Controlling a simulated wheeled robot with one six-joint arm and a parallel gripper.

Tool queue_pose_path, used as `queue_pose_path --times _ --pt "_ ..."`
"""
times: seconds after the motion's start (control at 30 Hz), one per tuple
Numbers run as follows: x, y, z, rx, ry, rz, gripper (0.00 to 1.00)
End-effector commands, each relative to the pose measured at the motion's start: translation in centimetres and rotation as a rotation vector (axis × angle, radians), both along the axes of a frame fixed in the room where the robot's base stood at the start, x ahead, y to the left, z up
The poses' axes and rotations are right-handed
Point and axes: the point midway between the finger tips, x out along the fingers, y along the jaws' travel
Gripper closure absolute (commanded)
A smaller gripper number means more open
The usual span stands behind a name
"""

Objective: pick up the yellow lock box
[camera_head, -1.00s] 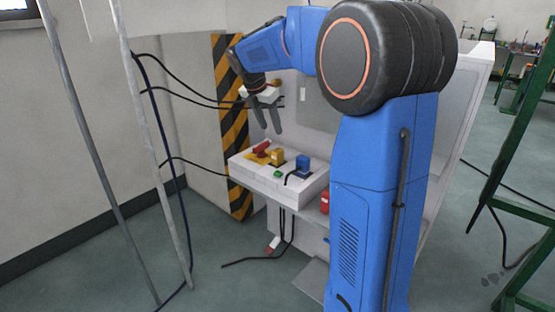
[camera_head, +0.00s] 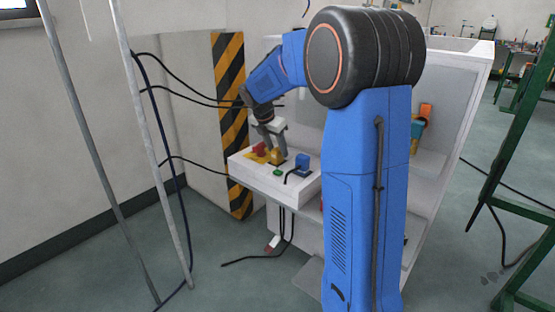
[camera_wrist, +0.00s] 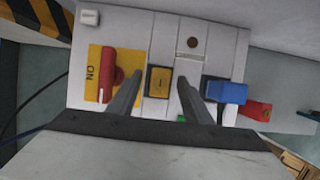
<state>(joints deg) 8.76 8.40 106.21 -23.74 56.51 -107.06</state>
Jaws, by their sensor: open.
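The yellow lock box (camera_head: 277,156) sits on the white panel between a red switch handle and a blue block. In the wrist view the yellow lock box (camera_wrist: 159,80) shows its top with a dark rim, between and beyond the fingertips. My gripper (camera_head: 274,149) is open, pointing down just above the box; in the wrist view its two dark fingers (camera_wrist: 157,84) stand left and right of the box. Whether the fingertips reach down beside it, I cannot tell. Nothing is held.
The red handle (camera_wrist: 108,75) on a yellow plate is close to the left finger. The blue block (camera_wrist: 225,92) is close to the right finger. The white panel (camera_head: 250,174) has a green button (camera_head: 278,173). Black cables hang at the left.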

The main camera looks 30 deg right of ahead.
Motion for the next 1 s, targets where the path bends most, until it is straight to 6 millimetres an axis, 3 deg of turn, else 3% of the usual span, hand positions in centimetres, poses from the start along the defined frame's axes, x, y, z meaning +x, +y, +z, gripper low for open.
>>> queue_pose_path --times 0.1,0.33,0.53,0.83,1.0 --pt "0.1 -0.5 -1.1 0.001 0.001 -0.001 0.55" --pt "0.2 -0.5 -1.3 0.0 0.0 -0.001 0.55" --pt "0.2 -0.5 -1.3 0.0 0.0 -0.001 1.0" --pt "0.2 -0.5 -1.0 0.0 -0.002 -0.001 1.0" --pt "0.2 -0.5 0.9 -0.001 -0.003 -0.002 1.0"
